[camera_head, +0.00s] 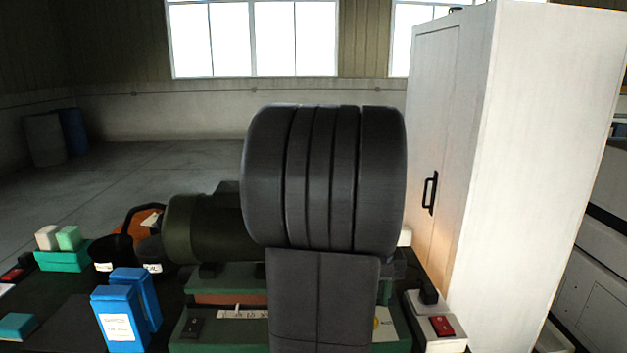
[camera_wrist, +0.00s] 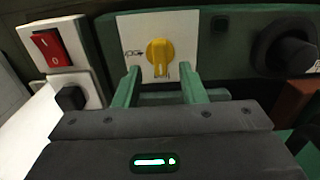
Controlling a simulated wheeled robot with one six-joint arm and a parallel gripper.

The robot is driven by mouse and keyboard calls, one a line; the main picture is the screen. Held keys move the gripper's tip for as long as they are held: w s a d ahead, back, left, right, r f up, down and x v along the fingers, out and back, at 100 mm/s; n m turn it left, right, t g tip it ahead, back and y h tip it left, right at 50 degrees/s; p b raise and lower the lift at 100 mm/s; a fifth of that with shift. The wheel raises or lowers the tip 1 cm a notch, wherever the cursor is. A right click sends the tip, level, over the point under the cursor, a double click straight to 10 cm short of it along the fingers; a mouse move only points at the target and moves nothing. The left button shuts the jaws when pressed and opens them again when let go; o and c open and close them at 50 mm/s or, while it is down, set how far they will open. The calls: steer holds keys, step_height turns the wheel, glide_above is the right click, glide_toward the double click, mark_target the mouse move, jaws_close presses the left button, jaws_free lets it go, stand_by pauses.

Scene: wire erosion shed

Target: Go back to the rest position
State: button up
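My gripper (camera_wrist: 162,80) shows in the wrist view with its two green fingers spread apart and nothing held between them. A yellow knob (camera_wrist: 159,52) on a white plate (camera_wrist: 185,28) lies just beyond the fingertips; I cannot tell whether they touch the plate. The plate is on a dark green machine (camera_wrist: 228,52). In the head view, my dark grey arm stands large in the middle and hides my gripper and much of the green machine (camera_head: 190,342).
Beside the machine are a red switch (camera_head: 442,326) and a tall white cabinet (camera_head: 540,150) at right. At left are blue boxes (camera_head: 120,322), a teal tray (camera_head: 62,261) with two blocks, and dark cups (camera_head: 112,250). Open floor (camera_head: 150,170) lies behind.

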step_height(320, 180, up, 10)
step_height(320, 180, down, 14)
steer(key=shift+r, duration=0.15)
steer(key=shift+m, duration=0.3)
steer(key=m, duration=0.5)
steer(key=shift+m+b, duration=0.3)
steer(key=shift+b, duration=0.1)
steer(key=m+b, duration=0.1)
steer(key=m, duration=0.5)
